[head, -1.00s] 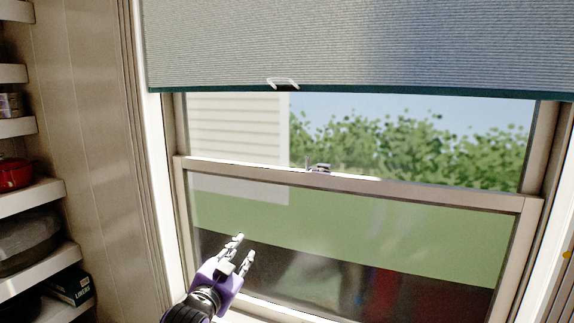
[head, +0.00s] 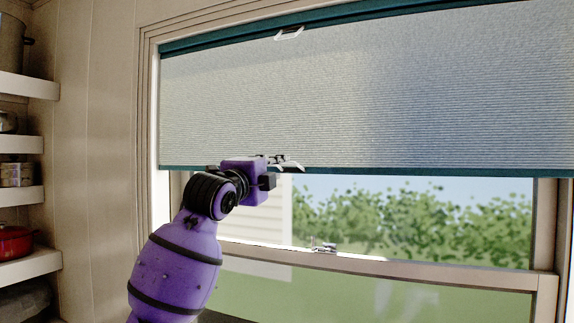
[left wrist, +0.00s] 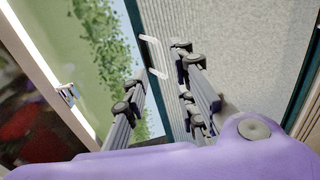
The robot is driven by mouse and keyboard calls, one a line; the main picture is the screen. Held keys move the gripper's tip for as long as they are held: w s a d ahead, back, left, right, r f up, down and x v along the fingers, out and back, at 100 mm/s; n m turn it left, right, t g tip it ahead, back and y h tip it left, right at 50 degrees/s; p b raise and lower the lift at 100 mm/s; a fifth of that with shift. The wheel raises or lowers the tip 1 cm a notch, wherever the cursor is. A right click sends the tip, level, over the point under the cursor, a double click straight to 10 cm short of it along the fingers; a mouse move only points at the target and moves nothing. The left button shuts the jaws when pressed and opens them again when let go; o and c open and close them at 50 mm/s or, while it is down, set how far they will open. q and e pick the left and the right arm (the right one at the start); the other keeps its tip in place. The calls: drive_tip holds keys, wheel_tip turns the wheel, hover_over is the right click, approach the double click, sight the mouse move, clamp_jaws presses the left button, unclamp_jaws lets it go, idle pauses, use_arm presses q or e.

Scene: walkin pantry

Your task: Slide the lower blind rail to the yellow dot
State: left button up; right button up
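The pleated blind (head: 370,90) hangs across the upper window between two teal rails. The lower blind rail (head: 420,172) is level and carries a small white handle (head: 292,166). My left gripper (head: 276,161) is at this handle in the head view. In the left wrist view its fingers are apart, with the white handle (left wrist: 153,52) and teal lower rail (left wrist: 172,85) showing just beyond the gap between them. I cannot tell whether they touch the handle. The yellow dot is not visible now. My right gripper is not in view.
The upper rail (head: 350,16) has its own white handle (head: 289,33). Below the blind is the window's cross bar (head: 400,267) with a metal latch (head: 323,247). Pantry shelves (head: 25,193) with a red pot (head: 14,242) stand at the left.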

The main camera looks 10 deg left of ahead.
use_arm(q)
drive_tip(key=x, duration=0.7)
drive_tip(key=shift+w+d+r, duration=0.15)
drive_tip(key=shift+w, duration=0.05)
clamp_jaws()
